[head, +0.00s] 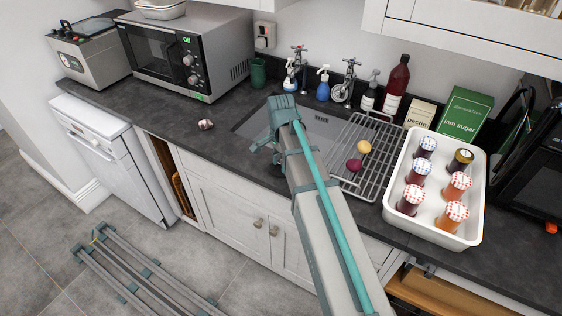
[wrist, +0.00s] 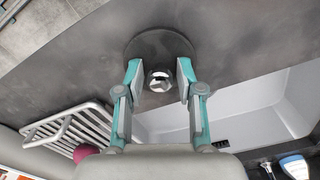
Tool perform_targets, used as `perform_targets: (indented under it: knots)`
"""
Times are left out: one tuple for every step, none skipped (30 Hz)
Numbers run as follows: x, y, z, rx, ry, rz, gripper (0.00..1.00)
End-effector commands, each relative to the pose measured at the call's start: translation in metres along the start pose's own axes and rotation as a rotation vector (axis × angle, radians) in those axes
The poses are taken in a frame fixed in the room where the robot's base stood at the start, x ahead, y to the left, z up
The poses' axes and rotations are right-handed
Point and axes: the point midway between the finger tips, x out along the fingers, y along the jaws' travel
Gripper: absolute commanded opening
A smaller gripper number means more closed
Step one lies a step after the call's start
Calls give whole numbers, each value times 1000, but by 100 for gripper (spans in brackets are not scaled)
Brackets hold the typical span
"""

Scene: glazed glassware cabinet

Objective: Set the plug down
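The plug (wrist: 158,47) shows in the wrist view as a dark round disc with a shiny metal knob at its near edge. It appears to be over the dark worktop beside the sink; whether its underside touches is unclear. My gripper (wrist: 160,77) has its two fingers on either side of the knob, with a small gap visible on each side. In the head view my gripper (head: 268,150) is low over the worktop by the sink's front left edge, and the plug is hidden there. The sink (wrist: 265,105) is at the lower right of the wrist view.
A wire rack (head: 362,150) with a yellow and a dark red item is right of my arm. A white tray (head: 392,205) of jars stands further right. A small reddish-white object (head: 206,125) lies on the worktop (head: 160,108) at left, with clear room around it.

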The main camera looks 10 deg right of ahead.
Motion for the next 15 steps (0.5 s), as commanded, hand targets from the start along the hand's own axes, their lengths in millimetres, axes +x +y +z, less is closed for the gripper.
perform_targets:
  knots:
    - [0,0,0,0,0,0,49]
    - [0,0,0,0,0,0,49]
    - [0,0,0,0,0,0,49]
    - [0,0,0,0,0,0,49]
    - [0,0,0,0,0,0,49]
    - [0,0,0,0,0,0,49]
    - [0,0,0,0,0,0,49]
    - [0,0,0,0,0,0,49]
    - [0,0,0,0,0,0,49]
    - [-1,0,0,0,0,0,49]
    - [-2,0,0,0,0,0,49]
    - [-4,0,0,0,0,0,49]
    - [-5,0,0,0,0,0,49]
    - [-6,0,0,0,0,0,49]
    - [-8,0,0,0,0,0,49]
